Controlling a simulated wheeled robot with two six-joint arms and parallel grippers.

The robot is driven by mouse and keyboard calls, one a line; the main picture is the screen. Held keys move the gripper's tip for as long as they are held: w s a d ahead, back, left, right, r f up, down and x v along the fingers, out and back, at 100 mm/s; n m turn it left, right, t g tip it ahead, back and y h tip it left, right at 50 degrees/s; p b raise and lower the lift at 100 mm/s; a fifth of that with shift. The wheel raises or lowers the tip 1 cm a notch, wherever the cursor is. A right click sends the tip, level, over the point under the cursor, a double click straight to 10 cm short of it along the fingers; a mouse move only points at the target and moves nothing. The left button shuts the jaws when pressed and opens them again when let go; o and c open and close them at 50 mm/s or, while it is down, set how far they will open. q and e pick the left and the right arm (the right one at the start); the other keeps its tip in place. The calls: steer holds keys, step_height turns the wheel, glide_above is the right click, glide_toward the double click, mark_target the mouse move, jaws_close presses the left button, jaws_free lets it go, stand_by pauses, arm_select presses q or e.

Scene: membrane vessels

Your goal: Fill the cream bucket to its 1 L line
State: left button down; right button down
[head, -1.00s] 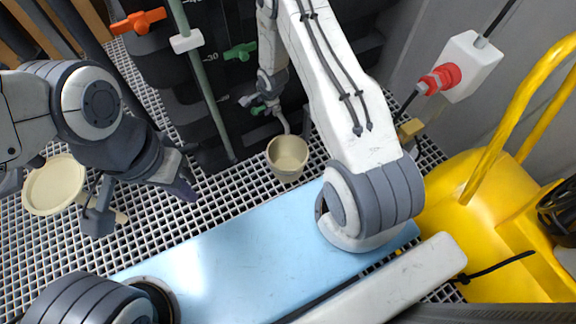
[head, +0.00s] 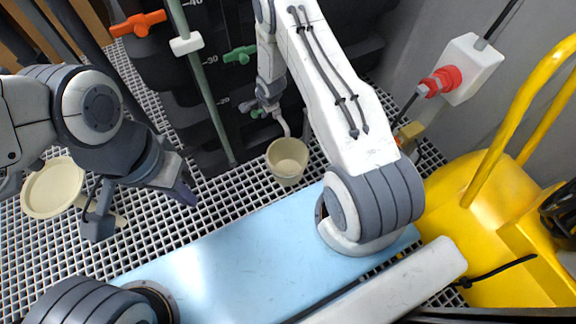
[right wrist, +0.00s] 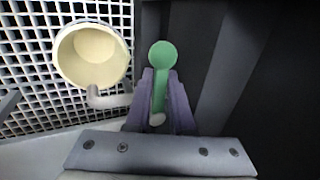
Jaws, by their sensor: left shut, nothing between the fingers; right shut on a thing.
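The cream bucket (head: 287,170) stands on the grating under a grey spout (head: 283,126). In the right wrist view the bucket (right wrist: 70,65) shows open from above, with the spout (right wrist: 110,99) at its rim. I cannot make out a stream, a liquid level or the 1 L line. My right gripper (head: 250,105) is shut on a green tap handle (right wrist: 161,65), beside the spout. The handle stands upright between the fingers in the wrist view. My left gripper (head: 186,193) is shut and empty, above the grating left of the bucket.
A shallow cream round vessel (head: 50,190) lies at the left. Dark tanks carry an orange handle (head: 137,23) and another green handle (head: 240,54). A blue surface (head: 230,265) lies in front.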

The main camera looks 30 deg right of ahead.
mark_target(280, 122)
steer(key=s+d+n+g+y+p, duration=0.1)
steer(key=n+p, duration=0.1)
steer(key=n, duration=0.2)
steer(key=s+d+n+g+y+p, duration=0.1)
steer(key=s+n, duration=0.1)
steer(key=n, duration=0.3)
steer(key=s+d+n+g+y+p, duration=0.1)
steer(key=d+n+y+p, duration=0.1)
steer(key=n, duration=0.3)
steer(key=shift+s+p, duration=0.3)
steer(key=shift+p, duration=0.05)
stand_by(0.8)
steer(key=shift+s+a, duration=0.15)
steer(key=shift+s, duration=0.1)
stand_by(5.2)
